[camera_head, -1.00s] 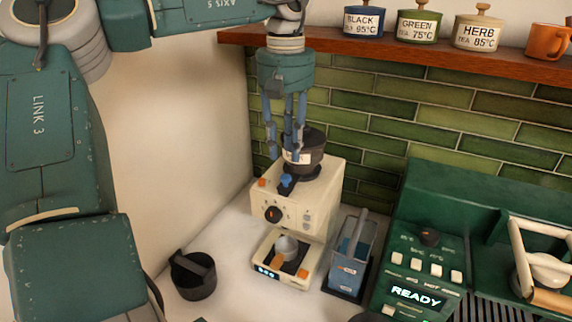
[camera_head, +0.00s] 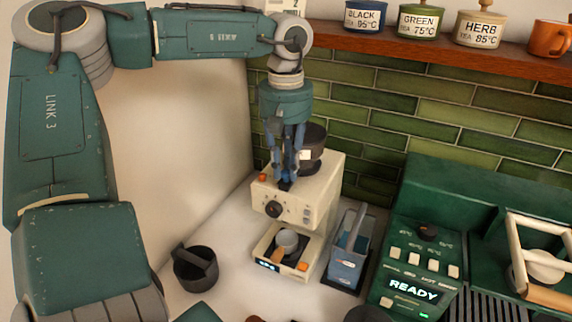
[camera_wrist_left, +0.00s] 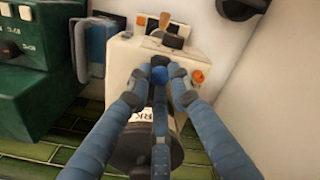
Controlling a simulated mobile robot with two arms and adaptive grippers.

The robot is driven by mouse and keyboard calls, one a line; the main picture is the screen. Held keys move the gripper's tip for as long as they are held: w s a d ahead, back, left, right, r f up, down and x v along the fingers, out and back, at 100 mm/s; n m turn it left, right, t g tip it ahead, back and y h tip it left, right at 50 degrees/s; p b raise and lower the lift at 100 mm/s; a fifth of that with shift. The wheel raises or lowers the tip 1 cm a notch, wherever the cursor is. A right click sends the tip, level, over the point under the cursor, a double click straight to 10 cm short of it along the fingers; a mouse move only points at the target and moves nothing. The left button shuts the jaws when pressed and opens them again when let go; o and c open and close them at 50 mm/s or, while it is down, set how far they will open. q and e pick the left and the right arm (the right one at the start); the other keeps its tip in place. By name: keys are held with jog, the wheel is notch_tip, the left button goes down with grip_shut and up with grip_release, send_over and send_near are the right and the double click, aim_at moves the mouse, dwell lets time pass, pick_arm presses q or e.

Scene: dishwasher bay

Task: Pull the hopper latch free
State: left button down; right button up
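The cream grinder (camera_head: 297,195) stands against the green tiles, with its dark hopper (camera_head: 313,143) on top. My right gripper is not in view.
An orange button (camera_wrist_left: 198,76) sits beside the knob on the grinder top. A blue-grey container (camera_head: 349,250) stands right of the grinder, a black pot (camera_head: 195,268) front left. The green machine (camera_head: 420,260) is at right. The wall is close on the left.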

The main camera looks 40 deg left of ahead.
pick_arm(q)
jog(key=shift+s+d+f+b, duration=0.15)
jog(key=shift+s+d+b, duration=0.05)
jog(key=shift+s+b, duration=0.4)
jog(key=shift+s+d, duration=0.15)
jog(key=shift+s, duration=0.45)
jog(key=c, duration=1.9)
grip_release()
jog(key=shift+o, duration=0.2)
jog(key=shift+s, duration=0.1)
notch_tip(320, 180, up, 12)
